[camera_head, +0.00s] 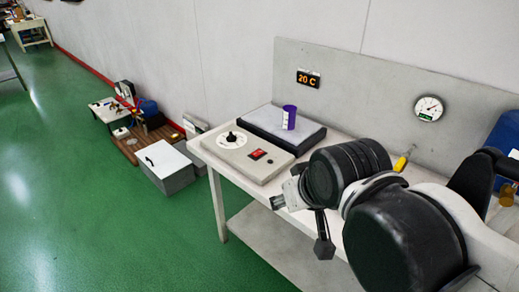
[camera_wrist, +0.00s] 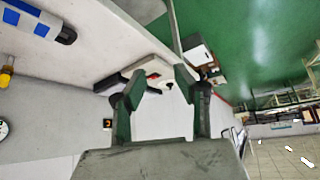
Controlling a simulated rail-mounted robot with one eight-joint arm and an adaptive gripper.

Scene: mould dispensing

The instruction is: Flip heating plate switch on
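The heating plate (camera_head: 237,160) has a light control panel with a round dial (camera_head: 232,140) and a red switch (camera_head: 257,154). I cannot tell the switch's position. Its dark-sided plate (camera_head: 265,129) bears a purple cup (camera_head: 289,117). My gripper (camera_head: 279,201) is in front of the panel, to the lower right of the switch and apart from it. In the wrist view my gripper (camera_wrist: 161,80) has its two green fingers apart with nothing between them. The red switch (camera_wrist: 153,75) shows beyond the fingertips there.
A display reading 20 C (camera_head: 308,78) and a round gauge (camera_head: 429,108) are on the back panel. A yellow-handled item (camera_head: 402,161) lies behind my arm. Boxes (camera_head: 166,168) stand on the green floor at left. The air above the control panel is clear.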

